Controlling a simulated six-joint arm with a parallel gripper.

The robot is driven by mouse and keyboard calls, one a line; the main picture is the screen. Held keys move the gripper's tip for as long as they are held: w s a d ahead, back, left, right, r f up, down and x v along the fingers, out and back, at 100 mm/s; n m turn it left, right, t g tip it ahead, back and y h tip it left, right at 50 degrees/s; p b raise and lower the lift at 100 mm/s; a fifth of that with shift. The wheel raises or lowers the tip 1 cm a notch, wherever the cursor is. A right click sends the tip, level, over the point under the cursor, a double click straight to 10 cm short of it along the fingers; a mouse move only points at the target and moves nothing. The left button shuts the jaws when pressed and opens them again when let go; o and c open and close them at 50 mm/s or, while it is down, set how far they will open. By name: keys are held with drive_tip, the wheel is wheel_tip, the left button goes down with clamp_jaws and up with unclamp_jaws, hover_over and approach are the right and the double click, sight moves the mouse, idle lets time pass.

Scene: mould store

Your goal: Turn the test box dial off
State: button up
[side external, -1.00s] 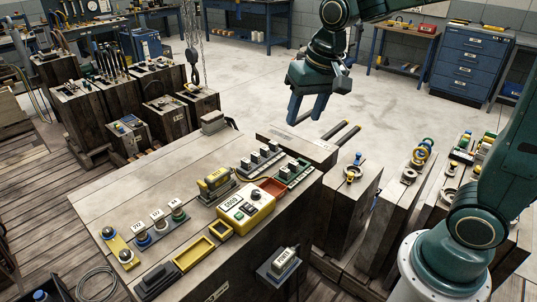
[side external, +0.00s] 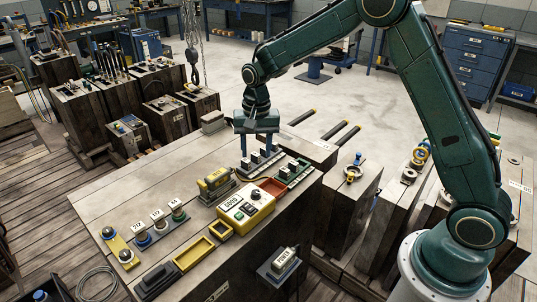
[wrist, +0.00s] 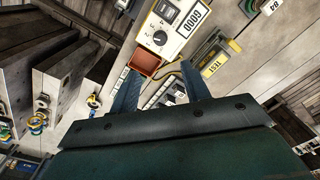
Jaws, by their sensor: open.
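The yellow test box (side external: 246,207) stands near the right edge of the wooden bench top, with a pale face, a short printed label and small controls. It also shows at the top of the wrist view (wrist: 182,30), where a dark round dial (wrist: 167,12) sits on its face. The dial's setting is too small to read. My gripper (side external: 257,152) points down, open and empty, behind the box and above a row of white-topped switches. In the wrist view its fingers (wrist: 160,72) are apart, with the box beyond their tips. No contact with the box shows.
A red tray (side external: 271,188) lies beside the box. White-topped switches (side external: 262,157) stand under my gripper. A yellow device marked TEST (side external: 214,183) stands left of the box, with yellow frames (side external: 194,254) in front.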

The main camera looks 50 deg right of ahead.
sight(256, 191)
drive_tip(key=shift+w+f, duration=0.1)
drive_tip(key=shift+f, duration=0.2)
wheel_tip(256, 191, down, 14)
drive_tip(key=shift+w+a+r, duration=0.1)
drive_tip(key=shift+w, duration=0.05)
idle(0.7)
drive_tip(key=c, duration=1)
